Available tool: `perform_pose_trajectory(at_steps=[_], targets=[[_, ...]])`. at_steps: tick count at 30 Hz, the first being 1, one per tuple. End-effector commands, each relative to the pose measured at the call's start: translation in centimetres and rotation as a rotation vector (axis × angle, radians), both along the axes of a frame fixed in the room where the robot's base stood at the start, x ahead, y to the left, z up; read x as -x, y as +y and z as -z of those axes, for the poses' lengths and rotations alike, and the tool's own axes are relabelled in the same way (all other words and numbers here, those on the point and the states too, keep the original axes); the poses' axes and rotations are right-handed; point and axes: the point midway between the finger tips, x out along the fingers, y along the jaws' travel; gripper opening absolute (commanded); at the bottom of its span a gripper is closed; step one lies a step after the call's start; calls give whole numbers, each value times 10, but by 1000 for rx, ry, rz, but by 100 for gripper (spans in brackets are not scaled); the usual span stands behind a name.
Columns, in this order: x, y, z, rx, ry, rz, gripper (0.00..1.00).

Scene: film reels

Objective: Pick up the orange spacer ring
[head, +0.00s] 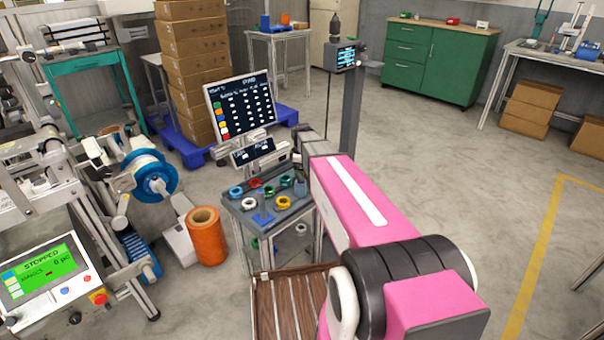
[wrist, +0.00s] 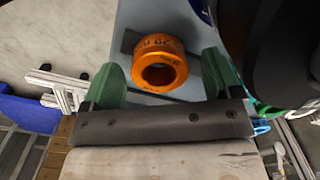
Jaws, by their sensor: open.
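The orange spacer ring (wrist: 160,47) shows in the wrist view at the upper middle, with dark printed marks on its side. It rests on a light grey-blue surface (wrist: 133,18). My gripper (wrist: 159,65) is open, with its two green fingers apart, one to the left and one to the right of the ring in the picture. A gap shows between each finger and the ring. I cannot tell how far the fingertips are above the surface. In the head view I cannot make out this ring or my fingers; my pink arm covers part of the small table (head: 262,229).
Several other rings in blue, red, green and white, such as a white ring (head: 249,203), lie on the small table. A screen (head: 240,104) stands behind it. An orange roll (head: 207,240) and a labelling machine (head: 45,200) stand to the left.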

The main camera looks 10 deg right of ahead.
Motion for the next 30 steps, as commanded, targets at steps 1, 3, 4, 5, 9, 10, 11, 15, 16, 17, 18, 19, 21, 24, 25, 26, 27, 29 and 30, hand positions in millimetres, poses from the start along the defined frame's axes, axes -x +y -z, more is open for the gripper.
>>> perform_pose_trajectory(at_steps=[1, 3, 4, 5, 9, 10, 11, 15, 16, 17, 18, 19, 21, 24, 25, 26, 27, 29, 30], targets=[[0, 0, 4, 0, 1, 0, 84], [0, 0, 5, 0, 0, 0, 84], [0, 0, 5, 0, 0, 0, 84], [0, 0, 5, 0, 0, 0, 84], [0, 0, 4, 0, 0, 0, 71], [0, 0, 4, 0, 0, 0, 61], [0, 0, 4, 0, 0, 0, 52], [0, 0, 4, 0, 0, 0, 29], [0, 0, 4, 0, 0, 0, 29], [0, 0, 4, 0, 0, 0, 29], [0, 0, 4, 0, 0, 0, 29], [0, 0, 4, 0, 0, 0, 29], [0, 0, 4, 0, 0, 0, 29], [0, 0, 2, 0, -1, 0, 29], [0, 0, 1, 0, -1, 0, 29], [0, 0, 0, 0, -1, 0, 29], [0, 0, -2, -1, -1, 0, 29], [0, 0, -6, 0, -2, 0, 29], [0, 0, -11, 0, -2, 0, 29]])
